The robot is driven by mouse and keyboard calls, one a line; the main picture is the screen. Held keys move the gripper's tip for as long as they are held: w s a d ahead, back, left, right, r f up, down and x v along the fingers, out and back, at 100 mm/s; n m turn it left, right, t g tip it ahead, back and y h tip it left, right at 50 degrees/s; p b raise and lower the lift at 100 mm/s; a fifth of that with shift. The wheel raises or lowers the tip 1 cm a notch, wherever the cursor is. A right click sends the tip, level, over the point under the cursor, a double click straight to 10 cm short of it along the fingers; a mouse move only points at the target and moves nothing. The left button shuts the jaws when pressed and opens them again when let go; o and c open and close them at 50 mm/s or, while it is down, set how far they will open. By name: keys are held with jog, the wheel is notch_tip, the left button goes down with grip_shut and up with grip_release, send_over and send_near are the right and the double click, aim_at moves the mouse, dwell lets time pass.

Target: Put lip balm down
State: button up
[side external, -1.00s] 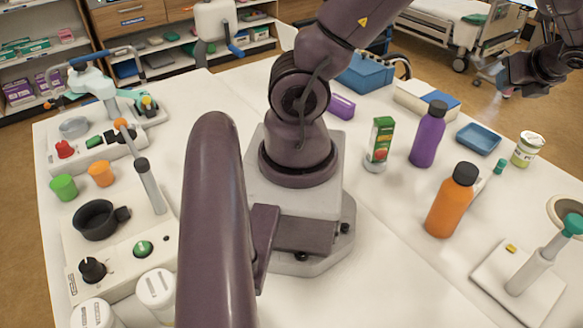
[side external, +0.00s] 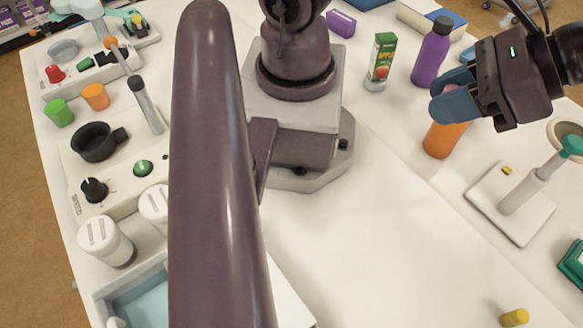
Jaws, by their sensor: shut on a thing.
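My gripper (side external: 453,96), with blue fingertips, is at the upper right, above the table. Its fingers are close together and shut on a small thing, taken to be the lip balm. Only a small pinkish bit of the lip balm (side external: 459,90) shows at the fingers; the rest is hidden. In this view the gripper overlaps the top of the orange bottle (side external: 443,139) and hides its cap. I cannot tell whether they touch.
A purple bottle (side external: 431,54) and juice carton (side external: 380,61) stand behind. A white stand with a green-topped post (side external: 511,205) is at right. A small yellow cylinder (side external: 513,317) and green tray (side external: 572,262) are near the front right. The front middle table (side external: 385,240) is clear.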

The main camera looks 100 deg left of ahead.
notch_tip(320, 180, down, 11)
jog(key=s+d, duration=0.1)
jog(key=s, duration=0.1)
jog(key=shift+d+n, duration=0.15)
jog(key=shift+n, duration=0.15)
jog(key=w+d+f, duration=0.2)
jog(key=w+f, duration=0.1)
jog(key=w+d+f, duration=0.3)
jog(key=w, duration=0.1)
jog(key=w+d+f, duration=0.3)
jog(key=shift+w+d+f, duration=0.15)
jog(key=shift+w, duration=0.1)
jog(key=shift+w+d+f, duration=0.15)
jog(key=shift+f, duration=0.15)
jog(key=shift+w+f, duration=0.1)
jog(key=shift+f, duration=1.5)
